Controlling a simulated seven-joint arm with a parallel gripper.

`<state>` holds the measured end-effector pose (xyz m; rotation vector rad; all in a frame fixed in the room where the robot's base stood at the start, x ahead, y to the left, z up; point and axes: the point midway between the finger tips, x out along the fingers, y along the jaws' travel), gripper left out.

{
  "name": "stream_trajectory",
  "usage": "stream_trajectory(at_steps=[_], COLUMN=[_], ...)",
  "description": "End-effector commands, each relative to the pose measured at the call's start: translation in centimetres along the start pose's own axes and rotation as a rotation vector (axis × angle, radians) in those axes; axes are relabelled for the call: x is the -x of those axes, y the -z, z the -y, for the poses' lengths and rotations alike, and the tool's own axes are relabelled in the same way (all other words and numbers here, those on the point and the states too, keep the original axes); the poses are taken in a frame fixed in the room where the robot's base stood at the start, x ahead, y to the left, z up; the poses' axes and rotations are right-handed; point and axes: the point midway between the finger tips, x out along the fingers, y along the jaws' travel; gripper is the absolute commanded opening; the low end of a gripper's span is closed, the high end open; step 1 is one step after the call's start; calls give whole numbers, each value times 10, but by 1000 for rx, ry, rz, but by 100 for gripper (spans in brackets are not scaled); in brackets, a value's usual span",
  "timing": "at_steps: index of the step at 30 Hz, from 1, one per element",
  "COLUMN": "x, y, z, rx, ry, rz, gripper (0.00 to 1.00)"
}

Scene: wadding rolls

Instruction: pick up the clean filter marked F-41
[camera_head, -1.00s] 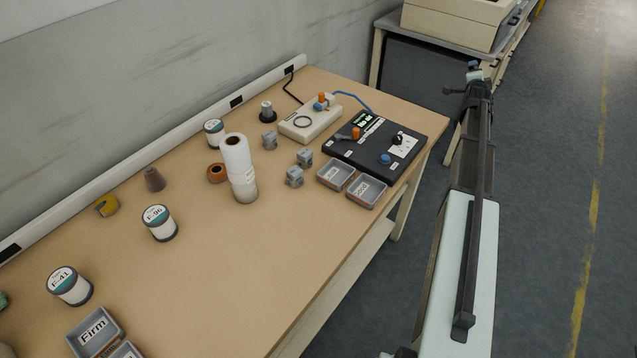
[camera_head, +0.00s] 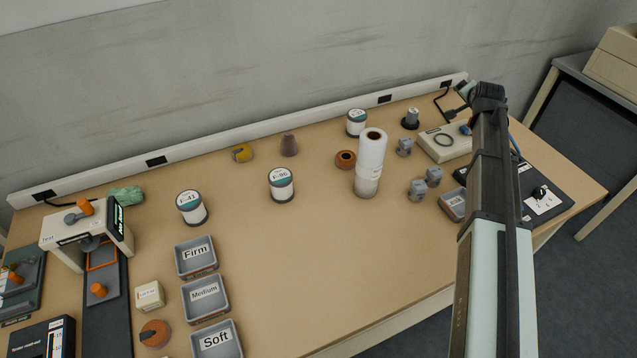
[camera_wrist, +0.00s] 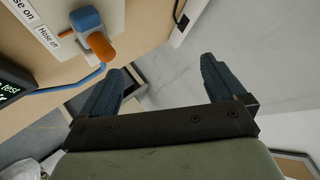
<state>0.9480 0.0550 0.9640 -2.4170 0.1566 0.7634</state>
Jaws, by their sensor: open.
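The filter marked F-41 (camera_head: 193,210) is a white canister with a teal band and dark base. It stands upright on the left half of the table in the head view, behind the tray marked Firm. A similar canister marked F-96 (camera_head: 281,188) stands to its right. A third one (camera_head: 356,126) stands further back; its label is too small to read. My gripper (camera_wrist: 160,85) is open and empty, with its two dark fingers apart. In the head view my arm reaches to the table's far right corner, well away from F-41. F-41 does not show in the wrist view.
Trays marked Firm (camera_head: 197,270), Medium (camera_head: 206,312) and Soft (camera_head: 215,343) stand in front of F-41. A tester (camera_head: 60,235) and green cloth (camera_head: 125,196) are to its left. A tall white roll (camera_head: 371,155) stands mid-right. The table around F-41's right side is clear.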

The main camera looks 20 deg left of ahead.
Motion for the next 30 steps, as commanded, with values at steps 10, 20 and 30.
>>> stream_trajectory(at_steps=[10,20,30], x=[38,106,201], y=[-128,-255,-381], z=[127,224,292], rx=[284,585,909], ry=[71,161,274], rz=[207,395,570], gripper=[97,97,97])
